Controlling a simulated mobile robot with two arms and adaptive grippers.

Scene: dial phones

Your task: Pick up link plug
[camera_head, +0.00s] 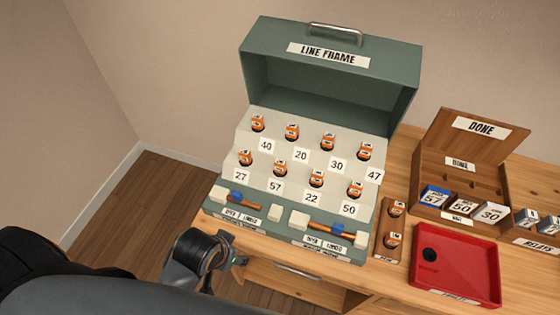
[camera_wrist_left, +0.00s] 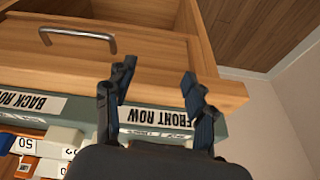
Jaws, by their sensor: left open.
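The green line frame (camera_head: 330,75) stands on the wooden table, with several orange-and-white plugs (camera_head: 292,131) on its stepped white rows. On its front ledge lie two orange bars with blue parts, a left bar (camera_head: 250,204) and a right bar (camera_head: 318,228), near white end blocks. I cannot tell which piece is the link plug. My left gripper (camera_head: 236,258) is below and in front of the ledge, apart from it. In the left wrist view its fingers (camera_wrist_left: 158,76) are spread and empty, before the FRONT ROW label (camera_wrist_left: 156,118). My right gripper is not in view.
A small wooden holder (camera_head: 384,257) with two orange plugs and a red tray (camera_head: 480,262) are to the right. The wooden DONE box (camera_head: 460,165) holds numbered blocks. A drawer with a metal handle (camera_wrist_left: 78,33) is under the table edge. Free floor lies left.

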